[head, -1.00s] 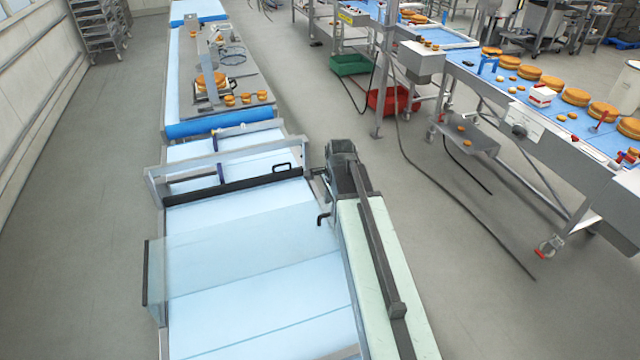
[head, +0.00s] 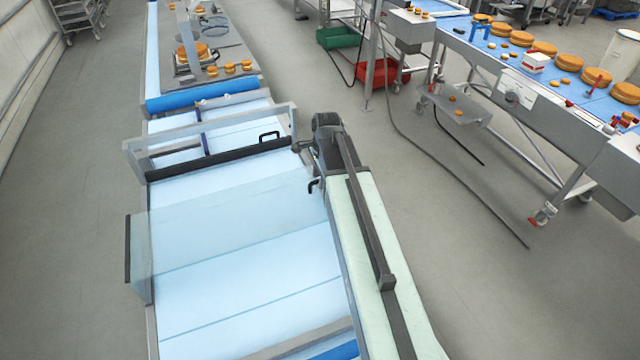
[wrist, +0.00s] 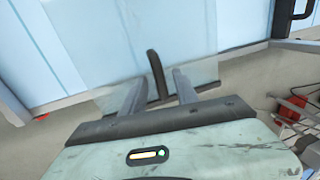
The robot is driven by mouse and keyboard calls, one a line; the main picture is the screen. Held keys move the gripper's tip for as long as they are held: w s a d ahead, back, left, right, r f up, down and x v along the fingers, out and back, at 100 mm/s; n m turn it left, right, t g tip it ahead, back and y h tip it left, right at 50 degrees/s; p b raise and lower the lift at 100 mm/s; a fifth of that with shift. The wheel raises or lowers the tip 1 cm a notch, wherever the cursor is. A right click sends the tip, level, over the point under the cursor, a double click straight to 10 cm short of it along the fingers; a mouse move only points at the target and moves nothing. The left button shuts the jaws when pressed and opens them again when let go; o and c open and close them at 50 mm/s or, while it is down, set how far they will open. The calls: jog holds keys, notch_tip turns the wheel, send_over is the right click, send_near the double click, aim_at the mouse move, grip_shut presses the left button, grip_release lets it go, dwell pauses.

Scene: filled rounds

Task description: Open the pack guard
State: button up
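The pack guard is a clear panel (head: 225,215) over a pale blue belt. A dark strip edges it on the left, and a small black handle (head: 313,186) sits near its right side. In the wrist view the clear panel (wrist: 205,50) lies ahead, with an upright black bar (wrist: 157,75) at its edge, apparently that handle. My gripper (wrist: 160,80) is open, its grey fingers either side of the bar as seen here. I cannot tell whether they touch it. In the head view my pale green arm reaches up along the guard's right side and hides the fingers.
A metal frame (head: 215,135) with a black loop handle (head: 269,137) crosses behind the panel. A line with several orange rounds stands at the right. Cables lie on the floor; the left floor is clear.

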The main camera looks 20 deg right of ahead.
jog(key=shift+r, duration=0.1)
grip_shut()
dwell(1.3)
